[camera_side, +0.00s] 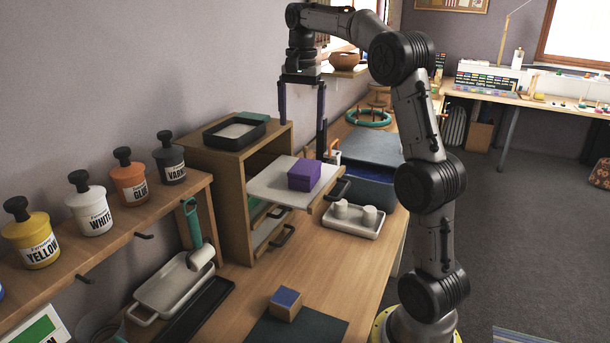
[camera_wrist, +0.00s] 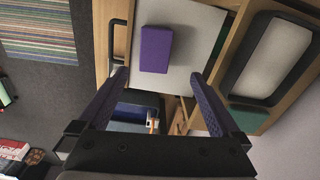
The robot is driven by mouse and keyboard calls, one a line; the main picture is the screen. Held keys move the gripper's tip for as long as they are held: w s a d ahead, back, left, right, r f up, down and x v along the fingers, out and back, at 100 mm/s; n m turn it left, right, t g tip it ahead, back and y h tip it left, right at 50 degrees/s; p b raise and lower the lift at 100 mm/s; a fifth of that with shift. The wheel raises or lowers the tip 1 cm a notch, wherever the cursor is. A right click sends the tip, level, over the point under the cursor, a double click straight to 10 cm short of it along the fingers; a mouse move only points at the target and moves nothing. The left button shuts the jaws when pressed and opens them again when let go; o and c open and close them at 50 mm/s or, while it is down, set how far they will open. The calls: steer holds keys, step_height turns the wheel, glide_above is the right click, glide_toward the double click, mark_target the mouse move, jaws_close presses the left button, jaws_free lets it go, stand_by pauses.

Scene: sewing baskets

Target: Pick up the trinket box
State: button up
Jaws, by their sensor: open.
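A small purple box (camera_side: 304,175), which looks like the trinket box, sits upright on the white surface of a pulled-out drawer (camera_side: 268,186) in the wooden cabinet. The wrist view shows the purple box (camera_wrist: 156,49) between and beyond the two fingertips. My gripper (camera_side: 302,137) points down with its fingers wide apart and empty. It is above the purple box, clear of it, and touches nothing that I can see. The gripper (camera_wrist: 160,74) also shows in the wrist view. A wooden box with a blue top (camera_side: 285,304) stands on the bench.
A black-rimmed tray (camera_side: 236,145) lies on top of the cabinet (camera_side: 236,195), close to my gripper. A tray with two white cups (camera_side: 352,222) stands right of the drawer. Several paint jars (camera_side: 92,208) stand on a shelf at left. The bench front is partly clear.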

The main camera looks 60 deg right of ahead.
mark_target(305, 166)
steer(key=f, duration=1.5)
steer(key=shift+s+d, duration=0.3)
steer(key=shift+d, duration=0.1)
steer(key=shift+r, duration=0.1)
steer(key=c, duration=1.3)
